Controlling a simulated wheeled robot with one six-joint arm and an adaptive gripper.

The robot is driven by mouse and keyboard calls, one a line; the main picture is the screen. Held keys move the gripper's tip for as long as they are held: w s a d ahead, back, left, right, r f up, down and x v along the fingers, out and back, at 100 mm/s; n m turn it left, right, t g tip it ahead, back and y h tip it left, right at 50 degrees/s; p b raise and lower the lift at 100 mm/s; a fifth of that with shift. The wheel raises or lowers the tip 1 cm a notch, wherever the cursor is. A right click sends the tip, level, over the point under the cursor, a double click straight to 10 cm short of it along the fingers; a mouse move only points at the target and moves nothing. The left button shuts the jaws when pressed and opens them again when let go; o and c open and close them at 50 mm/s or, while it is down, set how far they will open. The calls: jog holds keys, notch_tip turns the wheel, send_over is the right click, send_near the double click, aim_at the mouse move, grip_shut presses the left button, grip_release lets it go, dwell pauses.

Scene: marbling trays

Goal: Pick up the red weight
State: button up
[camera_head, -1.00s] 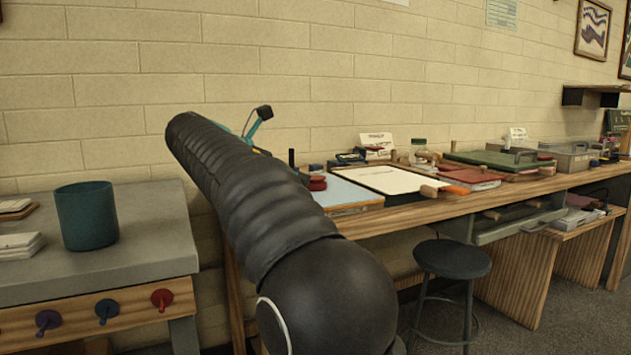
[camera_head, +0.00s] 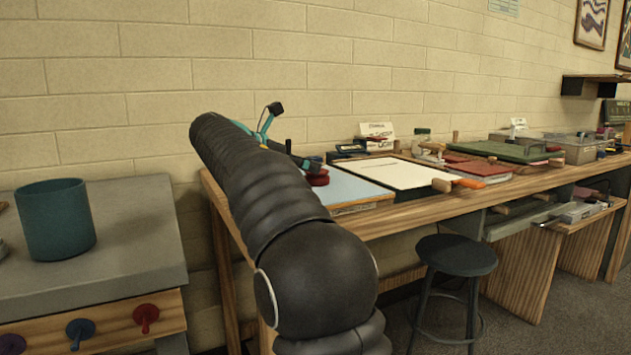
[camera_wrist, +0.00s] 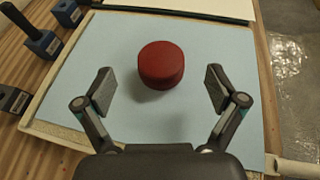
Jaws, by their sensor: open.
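The red weight (camera_wrist: 161,65), a short round cylinder, stands upright on a pale blue sheet (camera_wrist: 205,40) in the wrist view. It is centred ahead of my gripper (camera_wrist: 160,89), whose two fingers are spread wide, one to each side and nearer the camera. Nothing is between the fingers and neither touches the weight.
Blue blocks (camera_wrist: 44,42) stand left of the sheet, one with a dark upright post. In the head view, a cream tray (camera_head: 405,172) lies to the right on the wooden bench. A dark stool (camera_head: 457,254) stands in front and a teal pot (camera_head: 55,228) at left.

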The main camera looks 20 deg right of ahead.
aim_at(317, 177)
jog(key=shift+f+b+x, duration=0.2)
jog(key=shift+b+x, duration=0.15)
jog(key=shift+x, duration=1.1)
jog(key=shift+f+b+x, duration=0.25)
jog(key=shift+b+x, duration=0.05)
jog(key=shift+x, duration=1.15)
jog(key=shift+s+a+r, duration=0.1)
jog(key=shift+a, duration=0.1)
jog(key=c, duration=1.7)
